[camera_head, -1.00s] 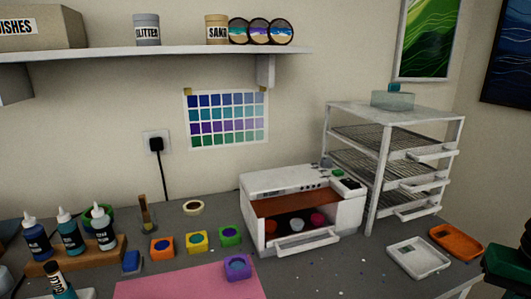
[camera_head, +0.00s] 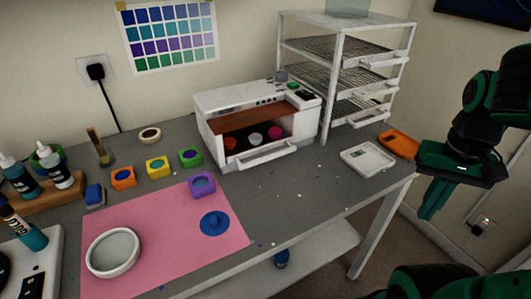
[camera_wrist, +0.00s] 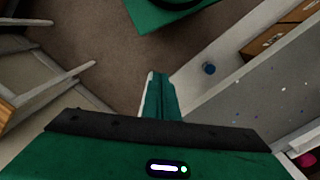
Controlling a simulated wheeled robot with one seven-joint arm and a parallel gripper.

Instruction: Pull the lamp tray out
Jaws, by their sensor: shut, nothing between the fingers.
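The white lamp box (camera_head: 215,100) stands at the back of the grey table, its front open. The lamp tray shows low in that opening, with a pale handle bar (camera_head: 266,160) at its front edge. Orange, white and pink round pieces (camera_head: 254,139) sit inside on it. My gripper (camera_head: 430,212) is shut and empty, pointing down beyond the table's right edge, well to the right of the tray and apart from it. In the wrist view its closed fingers (camera_wrist: 158,84) hang over the floor.
A white rack (camera_head: 331,90) stands right of the lamp. A white tray (camera_head: 368,159) and an orange tray (camera_head: 398,145) lie near the table's right edge. Colored molds (camera_head: 157,166) and a pink mat (camera_head: 165,240) are left. The grey surface before the lamp is mostly clear.

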